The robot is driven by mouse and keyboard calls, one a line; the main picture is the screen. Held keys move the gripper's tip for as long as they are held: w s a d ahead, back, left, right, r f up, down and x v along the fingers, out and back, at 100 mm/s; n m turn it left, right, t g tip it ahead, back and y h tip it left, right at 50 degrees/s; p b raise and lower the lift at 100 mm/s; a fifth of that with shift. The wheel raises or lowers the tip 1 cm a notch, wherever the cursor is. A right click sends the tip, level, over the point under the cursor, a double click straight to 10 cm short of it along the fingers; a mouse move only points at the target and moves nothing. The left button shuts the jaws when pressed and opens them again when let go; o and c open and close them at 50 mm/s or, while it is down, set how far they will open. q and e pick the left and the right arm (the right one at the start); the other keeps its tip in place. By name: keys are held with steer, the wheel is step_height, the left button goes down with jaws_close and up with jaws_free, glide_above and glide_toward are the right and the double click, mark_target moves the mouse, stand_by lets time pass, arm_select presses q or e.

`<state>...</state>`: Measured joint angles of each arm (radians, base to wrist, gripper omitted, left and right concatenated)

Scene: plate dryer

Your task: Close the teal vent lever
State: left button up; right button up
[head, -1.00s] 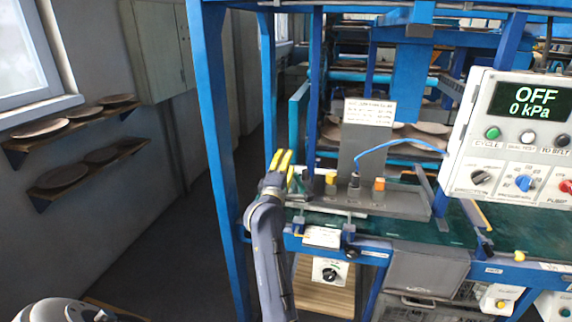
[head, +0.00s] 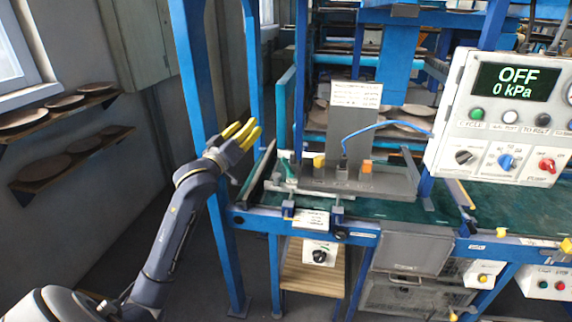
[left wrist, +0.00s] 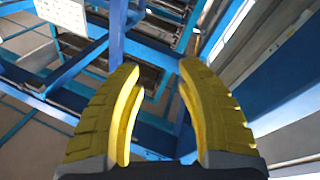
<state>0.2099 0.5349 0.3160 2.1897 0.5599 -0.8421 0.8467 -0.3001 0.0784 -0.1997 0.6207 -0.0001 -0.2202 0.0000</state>
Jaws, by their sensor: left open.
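The teal vent lever (head: 288,172) appears as a small teal part at the left end of the grey valve tray; its exact angle is too small to tell. Beside it on the tray stand a yellow knob (head: 319,161), a dark fitting with a blue hose, and an orange knob (head: 366,166). My left gripper (head: 243,133) is open and empty, above and to the left of the lever, apart from it, near the blue frame post. The left wrist view shows its two yellow fingers (left wrist: 159,85) spread with nothing between them; the lever is not seen there. My right gripper is not in view.
A blue post (head: 200,110) stands just behind my left arm. A grey upright plate with a label (head: 356,95) rises behind the tray. The control panel (head: 505,115) on the right reads OFF, 0 kPa. Shelves with plates (head: 45,165) are on the left wall.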

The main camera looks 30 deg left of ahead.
arm_select(q)
steer(key=s+d+f+m+g+h, duration=0.25)
steer(key=d+m, duration=0.25)
steer(key=m, duration=1.1)
steer(key=m+g, duration=0.4)
steer(key=m, duration=1.7)
glide_toward(286, 163)
steer(key=shift+t, duration=0.25)
steer(key=x, duration=1.1)
steer(key=shift+s+a+f, duration=0.2)
steer(key=shift+f, duration=0.2)
jaws_close()
